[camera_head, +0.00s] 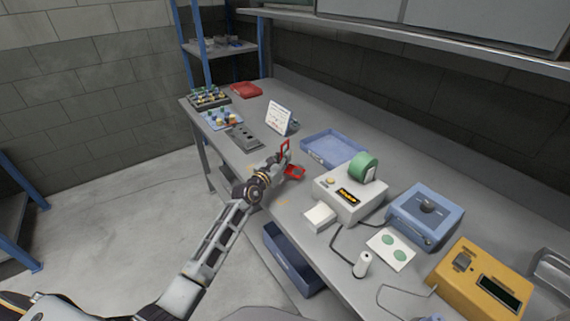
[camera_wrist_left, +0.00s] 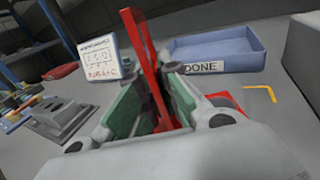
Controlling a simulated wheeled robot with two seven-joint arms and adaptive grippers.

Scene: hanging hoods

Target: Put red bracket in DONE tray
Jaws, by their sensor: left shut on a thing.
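My left gripper (camera_head: 277,164) is shut on the red bracket (camera_head: 286,148) above the bench, near its front edge. In the left wrist view the red bracket (camera_wrist_left: 140,48) stands up between the green-padded fingers (camera_wrist_left: 152,97). A further red part (camera_head: 294,173) shows beside the fingers; I cannot tell whether it belongs to the same bracket. The blue DONE tray (camera_head: 333,148) lies on the bench to the right of the gripper, apart from it. In the left wrist view the tray (camera_wrist_left: 225,47) is beyond the fingers, its label facing me, and looks empty.
A white sign (camera_head: 279,117) stands behind the gripper. A grey block with holes (camera_head: 245,137) is to the left. A label printer (camera_head: 347,194) with a green roll stands right of the tray. A red tray (camera_head: 246,90) lies at the far end. A dark blue bin (camera_head: 292,262) is below the bench.

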